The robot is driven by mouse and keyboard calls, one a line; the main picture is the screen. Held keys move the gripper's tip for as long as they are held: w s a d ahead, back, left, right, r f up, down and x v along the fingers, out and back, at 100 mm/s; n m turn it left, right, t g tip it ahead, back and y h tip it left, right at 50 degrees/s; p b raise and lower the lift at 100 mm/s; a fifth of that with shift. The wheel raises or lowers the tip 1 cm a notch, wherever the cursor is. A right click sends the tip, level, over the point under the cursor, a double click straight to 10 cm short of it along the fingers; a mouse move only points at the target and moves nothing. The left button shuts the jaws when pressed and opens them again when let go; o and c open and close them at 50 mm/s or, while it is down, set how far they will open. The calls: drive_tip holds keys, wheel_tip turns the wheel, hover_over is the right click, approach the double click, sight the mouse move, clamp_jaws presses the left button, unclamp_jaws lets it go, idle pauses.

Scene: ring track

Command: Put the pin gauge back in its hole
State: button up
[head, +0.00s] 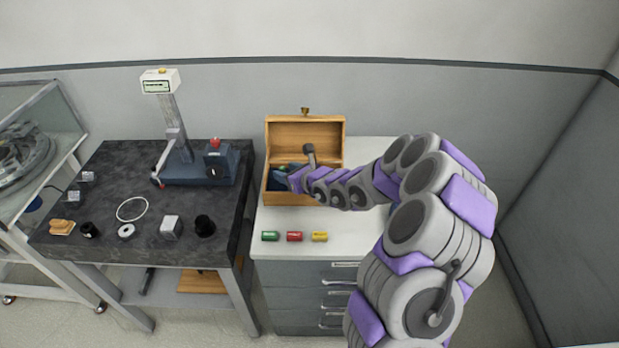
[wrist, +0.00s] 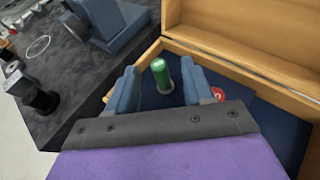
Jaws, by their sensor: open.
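The open wooden box (head: 292,198) stands on the white cabinet top, and its lid is tilted back. My gripper (head: 284,176) is inside or just over the box; it also shows in the wrist view (wrist: 159,84). Its two blue fingers are open. A green pin gauge (wrist: 161,74) stands nearly upright between them, with a gap on each side. A red round end (wrist: 217,94) shows beside the right finger, over the dark blue lining (wrist: 265,125).
Green (head: 270,236), red (head: 294,236) and yellow (head: 319,237) small cylinders lie in front of the box. A dark stone table (head: 110,190) on the left carries a gauge stand (head: 190,165) and several small parts.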

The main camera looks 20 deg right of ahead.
drive_tip(key=p+v, duration=0.2)
drive_tip(key=v, duration=1.2)
drive_tip(key=shift+s+d, duration=0.25)
